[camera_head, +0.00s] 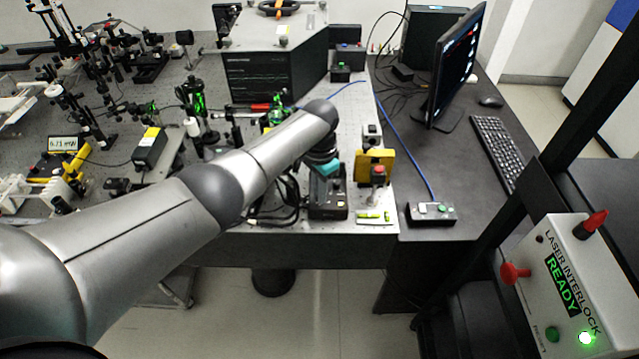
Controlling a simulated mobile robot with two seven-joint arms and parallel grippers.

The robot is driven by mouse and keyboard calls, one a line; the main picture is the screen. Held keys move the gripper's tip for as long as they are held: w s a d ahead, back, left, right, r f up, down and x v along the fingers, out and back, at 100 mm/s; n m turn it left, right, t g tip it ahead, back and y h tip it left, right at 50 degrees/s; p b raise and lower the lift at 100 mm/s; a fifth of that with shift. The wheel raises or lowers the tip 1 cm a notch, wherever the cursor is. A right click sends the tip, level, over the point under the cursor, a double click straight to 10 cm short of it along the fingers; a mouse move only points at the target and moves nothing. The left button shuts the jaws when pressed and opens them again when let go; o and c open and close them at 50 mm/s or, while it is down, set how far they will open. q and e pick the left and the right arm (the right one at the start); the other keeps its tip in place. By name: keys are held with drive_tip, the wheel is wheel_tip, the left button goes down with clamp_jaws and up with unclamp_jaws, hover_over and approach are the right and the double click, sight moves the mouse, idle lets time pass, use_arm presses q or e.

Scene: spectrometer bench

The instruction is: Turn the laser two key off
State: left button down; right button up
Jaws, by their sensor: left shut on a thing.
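My left arm reaches across from the left, and its gripper (326,170) points down at a small black box (328,208) near the front edge of the optical bench. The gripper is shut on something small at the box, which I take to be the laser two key. The key itself is hidden behind the wrist and fingers, so its turn position cannot be seen. My right gripper is not in view.
A yellow plate (374,163) with a red-topped button stands just right of the box. A white interlock panel (535,295) reading "LASER INTERLOCK READY" has a lit green lamp. A monitor (455,65), keyboard (497,150) and blue-cabled control box (431,213) occupy the right desk. Optics crowd the left.

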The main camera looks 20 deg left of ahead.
use_arm(q)
drive_tip(key=n+p, duration=0.2)
drive_tip(key=n, duration=0.2)
drive_tip(key=shift+r+n, duration=0.1)
drive_tip(key=shift+n, duration=0.2)
drive_tip(key=n+p, duration=0.1)
drive_tip(key=n, duration=0.4)
drive_tip(key=shift+n, duration=0.4)
drive_tip(key=shift+w, duration=0.1)
drive_tip(key=c, duration=1)
unclamp_jaws()
